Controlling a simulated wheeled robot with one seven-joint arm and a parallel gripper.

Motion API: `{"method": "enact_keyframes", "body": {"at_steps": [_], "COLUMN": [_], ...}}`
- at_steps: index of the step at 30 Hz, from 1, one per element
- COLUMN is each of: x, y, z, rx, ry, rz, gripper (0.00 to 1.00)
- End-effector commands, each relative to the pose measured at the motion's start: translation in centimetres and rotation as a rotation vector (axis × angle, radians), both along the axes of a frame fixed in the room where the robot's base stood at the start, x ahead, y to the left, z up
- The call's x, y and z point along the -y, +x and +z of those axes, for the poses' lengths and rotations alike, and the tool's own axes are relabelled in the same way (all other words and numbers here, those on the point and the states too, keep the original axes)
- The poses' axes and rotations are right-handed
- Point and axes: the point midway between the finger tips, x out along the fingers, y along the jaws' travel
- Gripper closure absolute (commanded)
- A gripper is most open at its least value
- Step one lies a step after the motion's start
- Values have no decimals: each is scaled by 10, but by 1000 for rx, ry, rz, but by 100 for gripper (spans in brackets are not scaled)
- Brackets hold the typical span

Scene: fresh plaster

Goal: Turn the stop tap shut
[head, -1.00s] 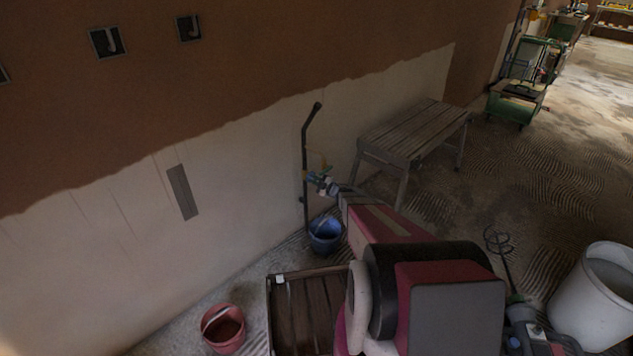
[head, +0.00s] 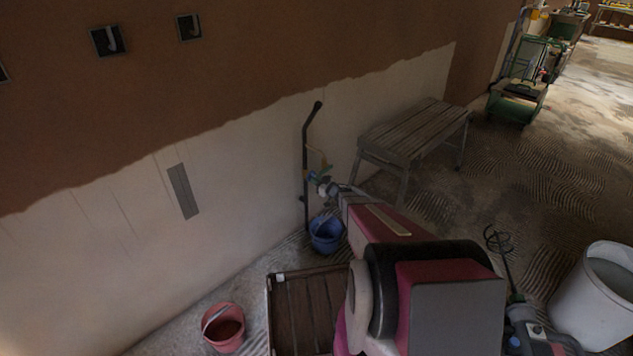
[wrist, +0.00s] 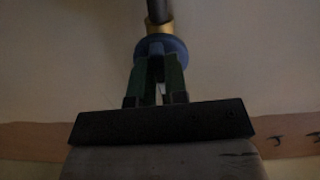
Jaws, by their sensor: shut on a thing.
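The stop tap shows in the wrist view as a round blue handle (wrist: 160,47) with a brass part (wrist: 159,26) behind it on a dark pipe. My gripper (wrist: 159,62) is shut on the blue handle, its two green fingers against the near side of it. In the head view the tap (head: 314,176) is small, on a dark upright pipe (head: 306,150) against the wall. My gripper (head: 328,188) reaches it there from the lower right. The fingertip contact is dim and partly hidden.
A blue bucket (head: 326,236) stands on the floor below the tap. A wooden bench (head: 420,128) is to the right. A dark wooden crate (head: 305,305) and a red bucket (head: 223,330) are at the front. A white tub (head: 590,310) and a mixing paddle (head: 500,243) are at the right.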

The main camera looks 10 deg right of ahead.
Motion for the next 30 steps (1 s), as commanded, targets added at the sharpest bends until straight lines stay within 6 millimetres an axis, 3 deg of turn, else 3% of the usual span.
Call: {"method": "enact_keyframes", "body": {"at_steps": [23,24,26,30], "x": [0,0,0,0], "y": [-2,-2,-2,-1], "z": [-2,-2,-1,-1], "rx": [-65,-65,-64,-62], "ry": [81,81,81,81], "rz": [-1,-1,-1,-1], "gripper": [100,76,61,61]}}
